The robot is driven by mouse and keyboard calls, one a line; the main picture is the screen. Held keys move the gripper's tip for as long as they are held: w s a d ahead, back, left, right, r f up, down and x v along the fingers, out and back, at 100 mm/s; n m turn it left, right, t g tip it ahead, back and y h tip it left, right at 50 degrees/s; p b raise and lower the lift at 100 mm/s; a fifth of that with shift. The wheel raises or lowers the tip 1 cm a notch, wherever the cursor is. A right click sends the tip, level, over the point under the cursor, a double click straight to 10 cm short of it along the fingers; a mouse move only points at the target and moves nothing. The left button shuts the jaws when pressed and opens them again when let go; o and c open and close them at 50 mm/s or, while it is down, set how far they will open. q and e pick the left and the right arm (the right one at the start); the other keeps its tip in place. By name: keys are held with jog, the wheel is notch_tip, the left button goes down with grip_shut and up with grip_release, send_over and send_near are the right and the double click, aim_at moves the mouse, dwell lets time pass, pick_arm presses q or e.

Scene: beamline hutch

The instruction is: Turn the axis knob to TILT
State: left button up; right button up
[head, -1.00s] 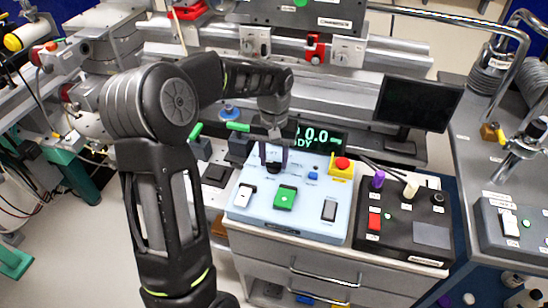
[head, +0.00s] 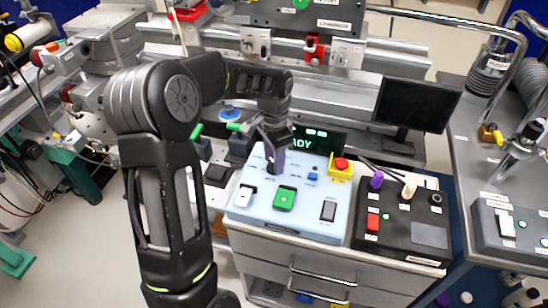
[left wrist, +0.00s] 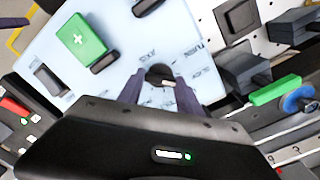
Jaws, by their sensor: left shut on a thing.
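The axis knob (left wrist: 160,74) is a small dark round knob with a pale mark, on the light blue control panel (head: 243,209). In the left wrist view it sits between the purple-grey fingers of my left gripper (left wrist: 160,90), beside printed "AXIS" lettering. In the head view my left gripper (head: 275,161) points down at the back left of the panel, and its fingers hide most of the knob. The gripper is shut on the knob. I cannot read which label the knob points to. My right gripper is not in view.
A black control box (head: 400,238) stands to the right. A display (head: 318,142) stands behind.

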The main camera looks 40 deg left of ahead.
pick_arm(q)
jog(key=m+p, duration=0.1)
jog(key=m, duration=0.5)
jog(key=m+p, duration=0.1)
jog(key=m, duration=0.5)
jog(key=shift+m, duration=0.3)
dwell(0.3)
jog(key=o, duration=1.4)
jog(key=shift+r, duration=0.1)
jog(key=shift+r, duration=3.8)
